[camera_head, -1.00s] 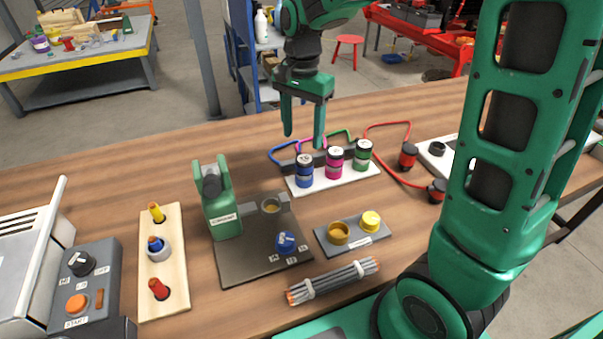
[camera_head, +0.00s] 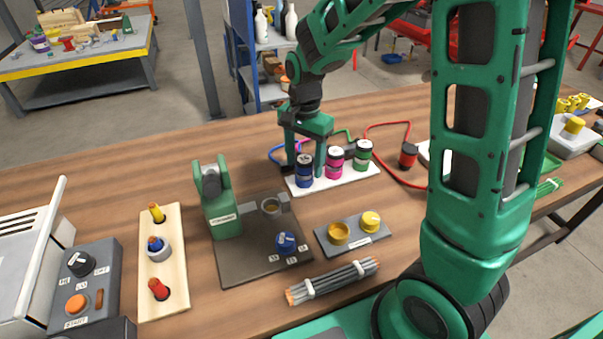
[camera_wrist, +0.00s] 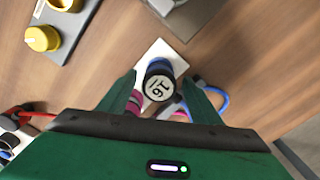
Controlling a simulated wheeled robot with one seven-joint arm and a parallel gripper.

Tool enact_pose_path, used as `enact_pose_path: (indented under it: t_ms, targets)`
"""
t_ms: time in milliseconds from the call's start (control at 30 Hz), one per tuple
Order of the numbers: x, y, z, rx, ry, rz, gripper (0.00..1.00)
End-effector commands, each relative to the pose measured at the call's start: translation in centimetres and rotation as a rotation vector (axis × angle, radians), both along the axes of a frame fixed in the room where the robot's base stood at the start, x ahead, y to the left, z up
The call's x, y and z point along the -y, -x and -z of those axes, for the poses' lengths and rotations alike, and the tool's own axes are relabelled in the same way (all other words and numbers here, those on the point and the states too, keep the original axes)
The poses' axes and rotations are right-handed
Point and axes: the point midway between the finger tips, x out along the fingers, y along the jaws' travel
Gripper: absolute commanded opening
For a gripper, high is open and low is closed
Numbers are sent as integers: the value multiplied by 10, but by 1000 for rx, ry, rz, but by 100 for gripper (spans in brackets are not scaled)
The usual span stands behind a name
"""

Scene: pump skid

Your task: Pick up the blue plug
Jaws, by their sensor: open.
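The blue plug (camera_head: 304,172) stands upright at the left end of a white plate (camera_head: 344,180). Its round pale top, marked 16, shows between my fingers in the wrist view (camera_wrist: 158,86). My gripper (camera_head: 304,158) is open and low over the back of the plug in the head view. In the wrist view, one finger of my gripper (camera_wrist: 159,77) lies on each side of the plug, and I see no clear contact. The pink plug (camera_head: 334,162) and green plug (camera_head: 363,155) stand to the right on the same plate.
A green fixture (camera_head: 222,215) on a dark base stands at the left. A red cable (camera_head: 410,127) curves behind to the right. A cable bundle (camera_head: 333,280) lies nearer. The table behind-left is clear.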

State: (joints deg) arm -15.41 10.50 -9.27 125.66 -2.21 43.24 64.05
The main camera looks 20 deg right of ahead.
Motion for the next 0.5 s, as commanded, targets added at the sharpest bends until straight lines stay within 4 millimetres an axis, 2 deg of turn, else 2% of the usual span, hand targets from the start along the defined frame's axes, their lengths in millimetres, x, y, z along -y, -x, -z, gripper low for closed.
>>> enact_pose_path:
  t_ms: [100, 300, 500]
  targets:
    - [0, 0, 0, 0, 0, 0, 56]
    - [0, 0, 0, 0, 0, 0, 10]
    - [0, 0, -1, 1, 1, 1, 10]
